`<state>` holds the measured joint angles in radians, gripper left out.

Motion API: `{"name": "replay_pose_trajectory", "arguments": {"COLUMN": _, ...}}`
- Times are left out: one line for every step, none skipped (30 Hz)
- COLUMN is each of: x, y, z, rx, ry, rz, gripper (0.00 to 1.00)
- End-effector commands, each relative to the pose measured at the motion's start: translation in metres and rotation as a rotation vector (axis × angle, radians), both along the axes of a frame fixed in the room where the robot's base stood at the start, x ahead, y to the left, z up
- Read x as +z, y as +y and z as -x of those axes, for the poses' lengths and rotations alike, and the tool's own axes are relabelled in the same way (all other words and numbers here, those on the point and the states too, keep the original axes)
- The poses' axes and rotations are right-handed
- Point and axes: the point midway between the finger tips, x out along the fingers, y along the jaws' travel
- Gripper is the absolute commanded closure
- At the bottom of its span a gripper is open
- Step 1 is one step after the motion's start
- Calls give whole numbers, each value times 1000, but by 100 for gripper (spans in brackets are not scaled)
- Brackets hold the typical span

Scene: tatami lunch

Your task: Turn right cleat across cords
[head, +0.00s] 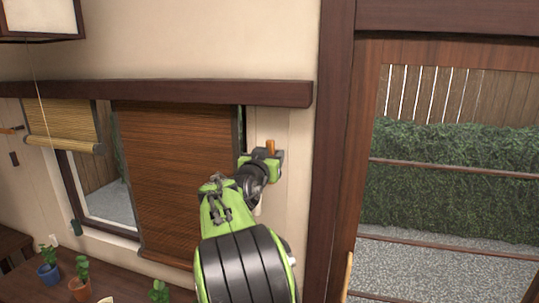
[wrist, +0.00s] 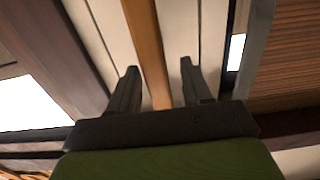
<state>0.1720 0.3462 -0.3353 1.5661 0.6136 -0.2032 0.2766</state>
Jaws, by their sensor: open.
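The right cleat looks like an orange-brown wooden bar (head: 271,147) on the pale wall strip right of the lowered brown blind. In the head view it stands upright, with its lower part hidden by my gripper (head: 264,164). In the wrist view the bar (wrist: 146,40) runs lengthwise between the two dark fingers of my gripper (wrist: 160,66). The fingers are open, one on each side, with a gap to the bar on both sides. I cannot make out the cords near this cleat.
The brown blind (head: 165,180) hangs left of my arm. A rolled-up yellowish blind (head: 62,122) hangs further left. A dark wooden post (head: 335,150) stands close on the right. Potted plants, one in a blue pot (head: 48,273), stand at the lower left.

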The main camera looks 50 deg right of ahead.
Motion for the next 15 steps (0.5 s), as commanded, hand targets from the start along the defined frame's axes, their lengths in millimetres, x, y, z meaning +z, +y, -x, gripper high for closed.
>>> {"name": "replay_pose_trajectory", "arguments": {"x": 0, "y": 0, "z": 0, "rx": 0, "ry": 0, "rz": 0, "gripper": 56}}
{"name": "replay_pose_trajectory", "arguments": {"x": 0, "y": 0, "z": 0, "rx": 0, "ry": 0, "rz": 0, "gripper": 60}}
{"name": "replay_pose_trajectory", "arguments": {"x": 0, "y": 0, "z": 0, "rx": 0, "ry": 0, "rz": 0, "gripper": 66}}
{"name": "replay_pose_trajectory", "arguments": {"x": 0, "y": 0, "z": 0, "rx": 0, "ry": 0, "rz": 0, "gripper": 71}}
{"name": "replay_pose_trajectory", "arguments": {"x": 0, "y": 0, "z": 0, "rx": 0, "ry": 0, "rz": 0, "gripper": 76}}
{"name": "replay_pose_trajectory", "arguments": {"x": 0, "y": 0, "z": 0, "rx": 0, "ry": 0, "rz": 0, "gripper": 82}}
{"name": "replay_pose_trajectory", "arguments": {"x": 0, "y": 0, "z": 0, "rx": 0, "ry": 0, "rz": 0, "gripper": 86}}
{"name": "replay_pose_trajectory", "arguments": {"x": 0, "y": 0, "z": 0, "rx": 0, "ry": 0, "rz": 0, "gripper": 91}}
{"name": "replay_pose_trajectory", "arguments": {"x": 0, "y": 0, "z": 0, "rx": -1, "ry": 0, "rz": 0, "gripper": 97}}
{"name": "replay_pose_trajectory", "arguments": {"x": 0, "y": 0, "z": 0, "rx": -1, "ry": 0, "rz": 0, "gripper": 100}}
{"name": "replay_pose_trajectory", "arguments": {"x": -1, "y": 0, "z": 0, "rx": 0, "ry": 0, "rz": 0, "gripper": 100}}
{"name": "replay_pose_trajectory", "arguments": {"x": -1, "y": 0, "z": 0, "rx": 0, "ry": -1, "rz": 0, "gripper": 100}}
{"name": "replay_pose_trajectory", "arguments": {"x": -1, "y": 0, "z": 0, "rx": 0, "ry": -2, "rz": -1, "gripper": 100}}
{"name": "replay_pose_trajectory", "arguments": {"x": -1, "y": 0, "z": 0, "rx": 0, "ry": -3, "rz": -1, "gripper": 100}}
{"name": "replay_pose_trajectory", "arguments": {"x": -1, "y": 0, "z": 0, "rx": 0, "ry": -7, "rz": -4, "gripper": 100}}
